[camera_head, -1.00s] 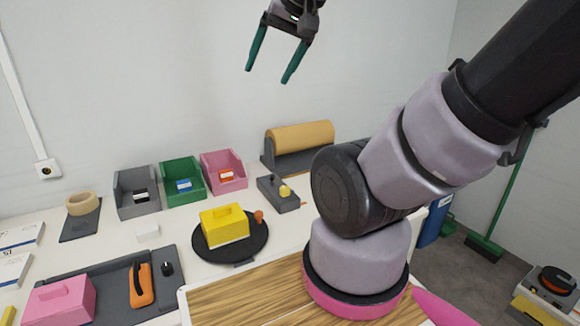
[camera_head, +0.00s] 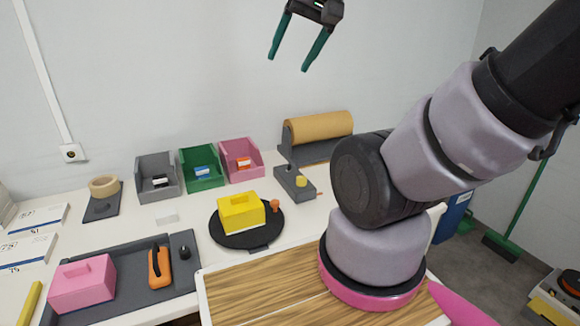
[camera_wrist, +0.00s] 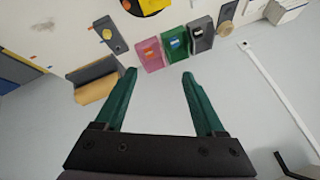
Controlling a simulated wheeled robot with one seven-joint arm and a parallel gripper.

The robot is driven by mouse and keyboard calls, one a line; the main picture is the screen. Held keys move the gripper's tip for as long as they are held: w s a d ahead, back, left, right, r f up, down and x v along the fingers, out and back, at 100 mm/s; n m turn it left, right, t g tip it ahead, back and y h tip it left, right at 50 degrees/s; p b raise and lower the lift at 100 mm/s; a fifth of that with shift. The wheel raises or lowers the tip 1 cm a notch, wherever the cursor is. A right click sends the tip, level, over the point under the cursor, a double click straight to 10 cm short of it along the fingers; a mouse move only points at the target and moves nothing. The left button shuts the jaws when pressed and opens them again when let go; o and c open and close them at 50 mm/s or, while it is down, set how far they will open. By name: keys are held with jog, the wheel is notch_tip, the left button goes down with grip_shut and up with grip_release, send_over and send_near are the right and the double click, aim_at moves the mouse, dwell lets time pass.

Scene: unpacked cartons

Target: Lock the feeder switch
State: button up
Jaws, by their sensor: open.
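A small dark grey box (camera_head: 292,186) with a black knob and a yellow button (camera_head: 301,181) sits on the table in front of the paper roll. It looks like the feeder switch, but I see no readable label. The box also shows near the top of the wrist view (camera_wrist: 113,29). My gripper (camera_head: 288,63) is open and empty, high in front of the wall, well away from the box. Its two green fingers (camera_wrist: 159,72) are spread in the wrist view with nothing between them.
A brown roll (camera_head: 322,126) and three bins, grey (camera_head: 157,186), green (camera_head: 203,178) and pink (camera_head: 242,170), stand along the back. A yellow block (camera_head: 240,214) sits on a black disc. A dark tray (camera_head: 118,292) holds a pink block (camera_head: 82,287) and an orange-handled item (camera_head: 159,269).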

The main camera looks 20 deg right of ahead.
jog(key=c, duration=0.5)
jog(key=shift+w+a+f+g, duration=0.15)
jog(key=shift+w+f+g, duration=0.1)
jog(key=shift+w+g, duration=0.05)
grip_shut()
jog(key=w+d+f+m+y, duration=0.3)
jog(key=w+f+m+y, duration=0.5)
jog(key=w+f+m, duration=0.9)
jog(key=w+d+f+m+t+h, duration=0.2)
jog(key=d+f, duration=0.3)
jog(key=f, duration=0.3)
jog(key=w+d+f+m+t+h, duration=0.1)
jog(key=w+d+f+m+h, duration=0.1)
jog(key=d+f, duration=0.4)
jog(key=w+d+f+m+t+h, duration=0.1)
jog(key=d+f+m, duration=0.4)
jog(key=f, duration=0.5)
jog(key=shift+w+d+f+t+h, duration=0.25)
jog(key=shift+w+t, duration=0.15)
jog(key=shift+w, duration=0.25)
jog(key=shift+w+d+f+t+h, duration=0.15)
jog(key=shift+w+d+t, duration=0.2)
jog(key=shift+w, duration=0.3)
jog(key=shift+a, duration=0.1)
